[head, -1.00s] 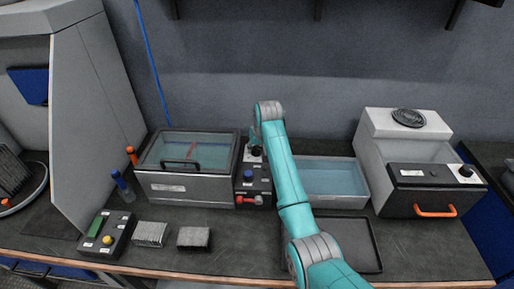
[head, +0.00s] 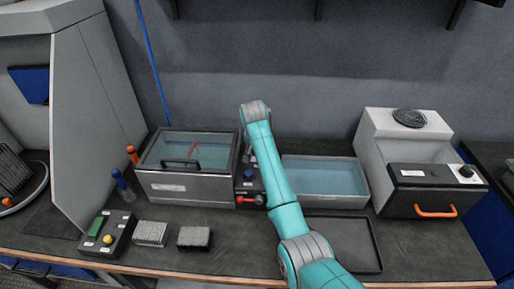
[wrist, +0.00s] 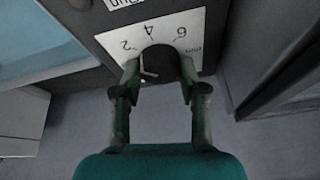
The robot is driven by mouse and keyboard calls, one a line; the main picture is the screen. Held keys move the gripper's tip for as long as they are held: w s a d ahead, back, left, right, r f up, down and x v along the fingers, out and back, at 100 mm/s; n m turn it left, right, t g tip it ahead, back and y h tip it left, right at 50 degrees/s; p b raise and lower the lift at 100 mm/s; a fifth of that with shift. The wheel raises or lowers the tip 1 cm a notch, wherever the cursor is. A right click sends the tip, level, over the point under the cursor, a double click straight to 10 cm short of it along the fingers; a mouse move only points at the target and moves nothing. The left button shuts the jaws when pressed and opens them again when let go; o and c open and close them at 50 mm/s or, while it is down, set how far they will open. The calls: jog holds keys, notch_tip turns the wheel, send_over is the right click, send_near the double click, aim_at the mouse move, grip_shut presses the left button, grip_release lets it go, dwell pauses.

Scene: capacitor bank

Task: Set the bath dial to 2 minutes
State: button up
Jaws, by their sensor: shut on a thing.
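The bath dial (wrist: 160,60) is a dark round knob on a white scale plate (wrist: 112,38) marked 2, 4, 6 and "min" in the wrist view. My gripper (wrist: 160,72) is shut on the dial, one finger on each side. A short white mark shows at the dial's left side, below the 2; the exact setting is hard to read. In the head view, the dark control box (head: 243,188) stands right of the lidded bath (head: 188,188); my arm covers the dial and my gripper there.
The control box has a blue button (head: 248,174) and a red handle (head: 252,199). An open water tray (head: 325,178) and a flat black tray (head: 350,240) lie to the right. A button box (head: 105,232) and two metal blocks are at front left.

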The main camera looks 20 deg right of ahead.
jog(key=o, duration=1.1)
jog(key=shift+o, duration=0.2)
jog(key=v, duration=1.2)
